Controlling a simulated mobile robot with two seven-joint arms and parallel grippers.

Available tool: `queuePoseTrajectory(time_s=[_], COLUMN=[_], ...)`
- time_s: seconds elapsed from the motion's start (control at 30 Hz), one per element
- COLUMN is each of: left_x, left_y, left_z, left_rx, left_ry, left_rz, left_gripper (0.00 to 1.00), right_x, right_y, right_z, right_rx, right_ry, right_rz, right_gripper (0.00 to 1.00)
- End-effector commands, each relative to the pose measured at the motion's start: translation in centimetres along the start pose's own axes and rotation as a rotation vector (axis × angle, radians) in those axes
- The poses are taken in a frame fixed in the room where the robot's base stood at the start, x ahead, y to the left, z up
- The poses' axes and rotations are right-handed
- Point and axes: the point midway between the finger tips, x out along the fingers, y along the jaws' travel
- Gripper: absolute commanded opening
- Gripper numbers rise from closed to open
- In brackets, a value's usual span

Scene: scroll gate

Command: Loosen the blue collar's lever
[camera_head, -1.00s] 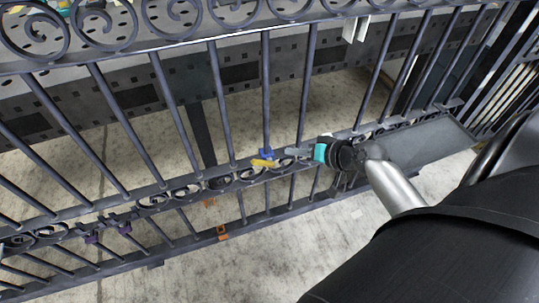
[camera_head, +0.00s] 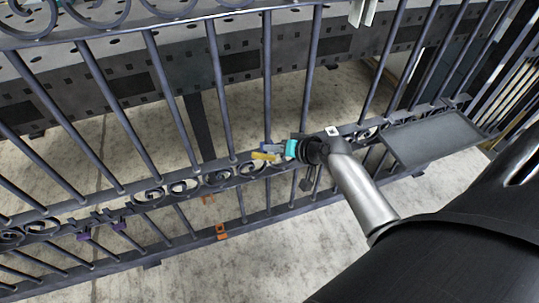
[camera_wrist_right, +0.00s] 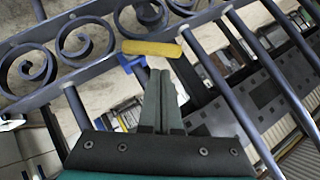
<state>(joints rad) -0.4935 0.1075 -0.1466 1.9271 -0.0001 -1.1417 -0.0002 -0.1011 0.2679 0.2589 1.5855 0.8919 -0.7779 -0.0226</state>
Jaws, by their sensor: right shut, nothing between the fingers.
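The blue collar (camera_head: 267,147) sits on a vertical bar of the gate, just above the scroll band. Its yellow lever (camera_head: 264,156) sticks out sideways to the left at the collar's front. In the right wrist view the yellow lever (camera_wrist_right: 152,48) lies across just beyond my fingertips, with the blue collar (camera_wrist_right: 131,64) partly hidden behind the lever and fingers. My right gripper (camera_head: 277,149) is shut and empty, with its tips close to the lever; I cannot tell whether they touch. It also shows in the right wrist view (camera_wrist_right: 160,75). My left gripper is not in view.
Dark gate bars and scrollwork (camera_head: 180,187) surround the collar. Orange clamps (camera_head: 221,231) and purple clamps (camera_head: 84,236) sit lower on the gate. A grey tray (camera_head: 436,138) is at the right. A perforated dark beam (camera_head: 140,86) stands behind the bars.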

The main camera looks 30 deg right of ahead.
Motion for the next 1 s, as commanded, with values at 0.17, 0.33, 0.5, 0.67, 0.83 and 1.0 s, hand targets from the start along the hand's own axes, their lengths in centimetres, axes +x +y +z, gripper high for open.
queuePoseTrajectory(time_s=[0.17, 0.33, 0.5, 0.67, 0.83, 1.0], left_x=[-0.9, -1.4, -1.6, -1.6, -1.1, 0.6], left_y=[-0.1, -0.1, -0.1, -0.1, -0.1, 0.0], left_z=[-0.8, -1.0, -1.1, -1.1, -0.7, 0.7], left_rx=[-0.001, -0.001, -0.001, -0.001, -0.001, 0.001], left_ry=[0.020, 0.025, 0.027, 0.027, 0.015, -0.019], left_rz=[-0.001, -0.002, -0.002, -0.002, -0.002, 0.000], left_gripper=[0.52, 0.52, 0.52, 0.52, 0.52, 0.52], right_x=[0.9, 1.2, 1.2, 1.2, 1.2, 1.3], right_y=[0.1, 0.0, 0.0, 0.0, -0.1, -0.3], right_z=[0.9, 1.2, 1.2, 1.2, 1.2, 1.3], right_rx=[0.000, -0.001, -0.001, -0.001, -0.010, -0.035], right_ry=[0.001, 0.001, 0.001, 0.001, 0.000, -0.001], right_rz=[0.000, 0.000, 0.000, 0.001, 0.012, 0.040], right_gripper=[0.00, 0.00, 0.00, 0.00, 0.00, 0.00])
